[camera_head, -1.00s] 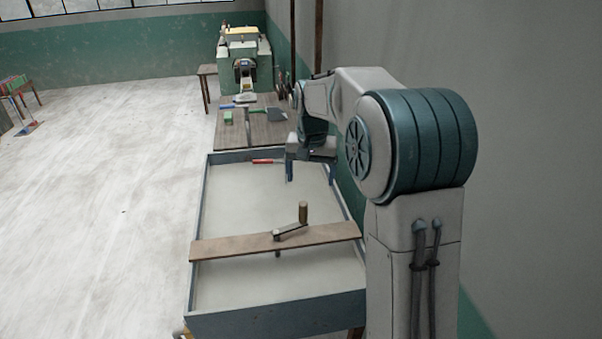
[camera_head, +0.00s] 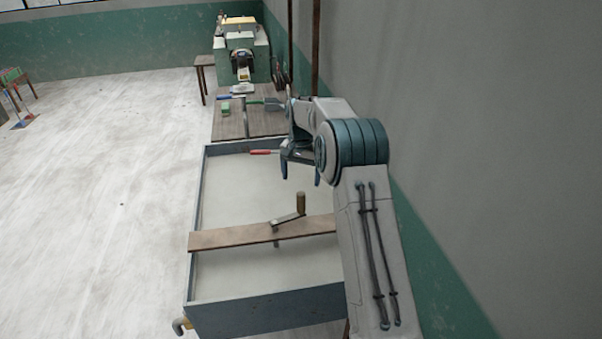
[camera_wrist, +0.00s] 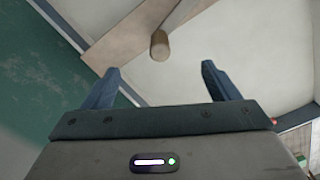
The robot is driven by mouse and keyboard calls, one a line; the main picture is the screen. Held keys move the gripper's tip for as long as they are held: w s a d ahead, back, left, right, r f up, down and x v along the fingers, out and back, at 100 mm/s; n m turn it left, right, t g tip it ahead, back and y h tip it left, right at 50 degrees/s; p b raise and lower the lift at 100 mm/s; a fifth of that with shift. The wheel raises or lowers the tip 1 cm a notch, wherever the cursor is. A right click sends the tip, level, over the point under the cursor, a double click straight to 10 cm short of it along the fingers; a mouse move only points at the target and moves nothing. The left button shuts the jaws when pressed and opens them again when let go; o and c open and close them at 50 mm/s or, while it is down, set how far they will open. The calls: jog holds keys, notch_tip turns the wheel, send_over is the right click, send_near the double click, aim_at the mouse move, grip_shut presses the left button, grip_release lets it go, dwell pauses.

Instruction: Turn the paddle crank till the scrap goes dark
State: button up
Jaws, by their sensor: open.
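The paddle crank (camera_head: 287,221) sits on a wooden board (camera_head: 225,238) laid across a blue-grey trough (camera_head: 240,313). Its arm points right and slightly back, and its upright wooden handle (camera_head: 301,202) stands at the arm's end. A short piece of the shaft shows below the board. Pale grey matter (camera_head: 240,185) fills the trough; I see no separate dark scrap. My gripper (camera_head: 300,174) is open and empty, behind the handle and apart from it. In the wrist view the handle (camera_wrist: 159,46) lies ahead of my open fingers (camera_wrist: 163,85), roughly midway between them.
A red-handled tool (camera_head: 265,152) lies at the trough's far rim. A wooden table (camera_head: 232,125) behind holds a green block (camera_head: 225,109) and several tools, with a green machine (camera_head: 241,58) beyond.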

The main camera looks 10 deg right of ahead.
aim_at(301, 193)
notch_tip(301, 193, down, 9)
jog(key=b, duration=0.5)
jog(key=shift+f, duration=0.2)
jog(key=shift+r, duration=0.1)
jog(key=c, duration=1.4)
